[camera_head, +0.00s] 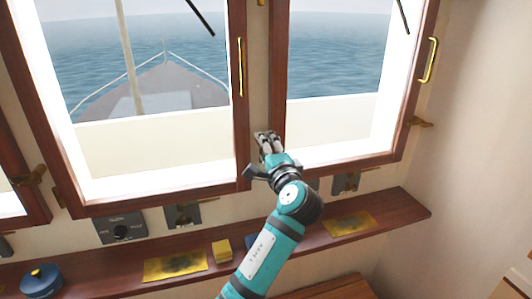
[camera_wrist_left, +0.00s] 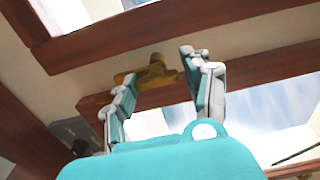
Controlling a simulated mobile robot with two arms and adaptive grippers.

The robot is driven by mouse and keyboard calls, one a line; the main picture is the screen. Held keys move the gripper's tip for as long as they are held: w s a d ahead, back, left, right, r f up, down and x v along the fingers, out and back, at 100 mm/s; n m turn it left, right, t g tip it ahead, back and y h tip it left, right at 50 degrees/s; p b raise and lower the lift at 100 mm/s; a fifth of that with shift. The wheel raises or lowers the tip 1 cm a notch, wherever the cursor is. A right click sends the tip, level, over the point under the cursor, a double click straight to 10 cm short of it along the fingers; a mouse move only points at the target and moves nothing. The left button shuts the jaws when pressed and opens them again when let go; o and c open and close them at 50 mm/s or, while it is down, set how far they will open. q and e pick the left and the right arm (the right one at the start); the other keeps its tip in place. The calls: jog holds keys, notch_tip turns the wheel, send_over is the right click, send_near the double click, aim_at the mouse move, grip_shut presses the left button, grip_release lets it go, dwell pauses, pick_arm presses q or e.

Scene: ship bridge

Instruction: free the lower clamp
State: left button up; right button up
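My left gripper (camera_head: 267,140) is in front of the post between the two windows, near the bottom of the frames. In the left wrist view its two fingers (camera_wrist_left: 160,68) are apart, with nothing held between them. A brass clamp (camera_wrist_left: 150,72) on the wooden window frame shows just beyond and between the fingertips; I cannot tell whether they touch it. In the head view the gripper and wrist hide this spot. Another brass clamp (camera_head: 261,2) is at the top of the same post. My right gripper is not in view.
Brass handles (camera_head: 240,67) (camera_head: 429,60) are on the window frames. More brass clamps sit at the right (camera_head: 419,122) and left (camera_head: 34,176). A wooden shelf (camera_head: 405,214) below carries brass plates (camera_head: 175,264), a yellow block (camera_head: 221,251) and a blue round pot (camera_head: 41,281).

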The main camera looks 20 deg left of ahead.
pick_arm(q)
jog(key=o, duration=0.4)
jog(key=shift+r, duration=0.1)
jog(key=shift+d, duration=0.1)
jog(key=v, duration=0.7)
jog(key=shift+s+d, duration=0.15)
jog(key=shift+s, duration=0.15)
